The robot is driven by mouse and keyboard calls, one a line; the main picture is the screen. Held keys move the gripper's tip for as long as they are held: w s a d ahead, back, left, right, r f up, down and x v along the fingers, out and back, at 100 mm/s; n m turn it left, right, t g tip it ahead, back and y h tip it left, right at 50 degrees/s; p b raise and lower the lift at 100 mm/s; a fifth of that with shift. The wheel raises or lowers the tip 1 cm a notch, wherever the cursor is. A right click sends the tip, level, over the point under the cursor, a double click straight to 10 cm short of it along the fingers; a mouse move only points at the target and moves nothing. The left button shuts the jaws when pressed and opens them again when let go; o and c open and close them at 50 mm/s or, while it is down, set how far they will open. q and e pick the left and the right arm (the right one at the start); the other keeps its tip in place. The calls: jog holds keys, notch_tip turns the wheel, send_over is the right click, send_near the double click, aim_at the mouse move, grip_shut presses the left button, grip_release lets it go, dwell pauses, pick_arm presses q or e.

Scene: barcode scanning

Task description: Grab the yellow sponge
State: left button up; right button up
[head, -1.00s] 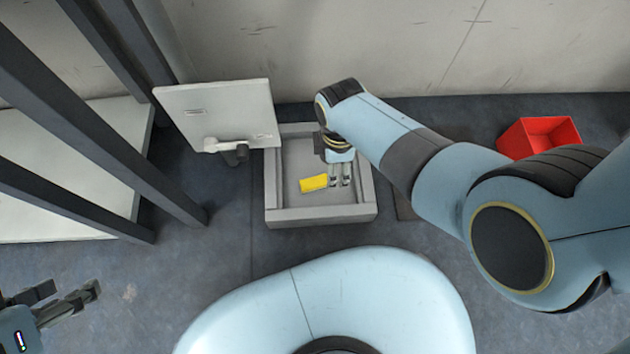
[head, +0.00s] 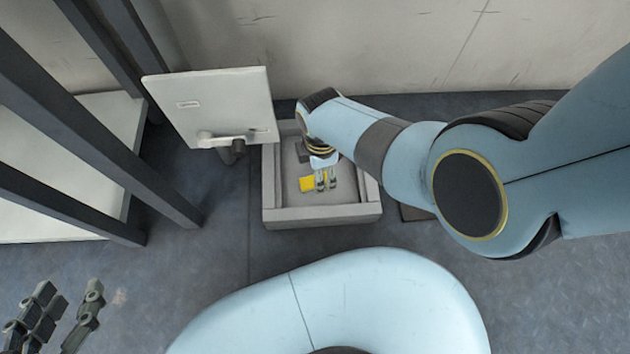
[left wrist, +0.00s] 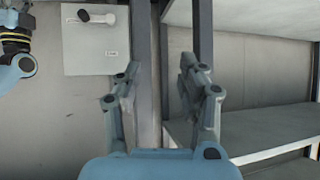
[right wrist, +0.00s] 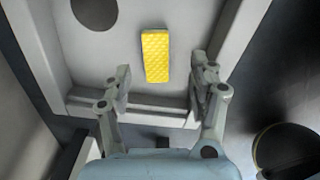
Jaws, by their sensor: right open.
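The yellow sponge (head: 306,184) lies in the grey open-topped box below the monitor-like panel. In the right wrist view the sponge (right wrist: 156,55) lies lengthwise, ahead of and between the fingertips. My right gripper (head: 325,180) is over the box and hides part of the sponge in the head view. In its own wrist view my right gripper (right wrist: 162,88) is open with nothing between the fingers. My left gripper (head: 70,300) is at the lower left of the head view, far from the box. It shows open and empty in the left wrist view (left wrist: 157,75).
The grey box (head: 322,218) has raised walls around the sponge. A white panel (head: 215,105) stands at its left rear on an arm. Dark posts and a white shelf (head: 50,215) are at the left. Floor is clear between the shelf and the box.

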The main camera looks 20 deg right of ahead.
aim_at(306, 184)
jog(key=shift+a+f+b, duration=0.1)
jog(key=shift+f+b, duration=0.65)
jog(key=shift+f, duration=0.05)
jog(key=shift+w+a+f+b, duration=0.1)
jog(key=shift+w+f+b, duration=0.15)
jog(key=shift+f+b, duration=0.45)
notch_tip(306, 184, down, 2)
jog(key=shift+f+b, duration=0.1)
jog(key=shift+b, duration=0.85)
pick_arm(q)
jog(key=w+d+r+m+t+h, duration=0.1)
jog(key=w+r+t, duration=0.2)
jog(key=r, duration=0.5)
jog(key=w+d+r+m+t+h, duration=0.1)
jog(key=w+r+t+h, duration=0.1)
jog(key=w+r+t, duration=0.2)
jog(key=w+d+r+m+t+h, duration=0.1)
jog(key=w+r+t, duration=0.2)
jog(key=r, duration=1)
jog(key=t, duration=0.3)
jog(key=shift+w, duration=0.4)
pick_arm(e)
jog(key=c, duration=0.9)
